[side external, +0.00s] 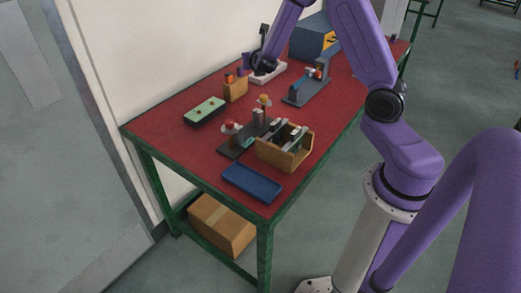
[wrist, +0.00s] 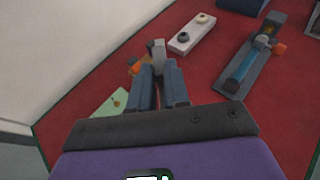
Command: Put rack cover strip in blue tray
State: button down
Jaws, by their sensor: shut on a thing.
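The blue tray (side external: 252,183) lies empty at the near corner of the red table in the side view; it is outside the wrist view. My gripper (side external: 257,67) is over the far left part of the table, well away from the tray. In the wrist view my gripper (wrist: 158,83) has its dark fingers close together on a small light grey piece (wrist: 158,48), which shows between and beyond the fingertips. I cannot tell for certain whether this piece is the rack cover strip. Its lower part is hidden by the fingers.
A wooden open rack (side external: 284,151) stands behind the tray. Nearby are a dark stand with a red-topped part (side external: 231,128), a green board (side external: 205,110), a wooden block (side external: 236,90), a white plate (wrist: 192,34) and a grey-blue fixture (wrist: 245,65). A blue bin (side external: 311,40) stands at the back.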

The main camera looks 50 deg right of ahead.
jog(key=s+a+r+n+t+y, duration=0.25)
jog(key=s+a, duration=0.25)
jog(key=a, duration=0.5)
jog(key=s+a+r+n+t+y, duration=0.1)
jog(key=s+a+r+n+y, duration=0.3)
jog(key=a, duration=0.5)
jog(key=s+a+f+m+g+h, duration=0.1)
jog(key=s+a+f+m+h, duration=0.1)
jog(key=s+a+f, duration=0.3)
jog(key=s+f+m+h, duration=0.1)
jog(key=s+f, duration=0.1)
jog(key=s, duration=0.4)
jog(key=s+a+f+m+g+h, duration=0.1)
jog(key=s+a+f+m+h, duration=0.1)
jog(key=s+a+f, duration=0.3)
jog(key=s+d+m+g+h, duration=0.2)
jog(key=s+d, duration=0.3)
jog(key=s, duration=0.4)
jog(key=shift+w+a+f, duration=0.65)
jog(key=shift+w+f, duration=0.85)
jog(key=shift+w, duration=0.8)
jog(key=shift+w+a+f, duration=0.7)
jog(key=shift+w+f, duration=0.85)
jog(key=shift+w, duration=0.75)
jog(key=shift+w+a+f, duration=0.65)
jog(key=shift+w+f, duration=0.85)
jog(key=shift+w, duration=0.8)
jog(key=shift+f, duration=1.55)
jog(key=shift+f, duration=0.45)
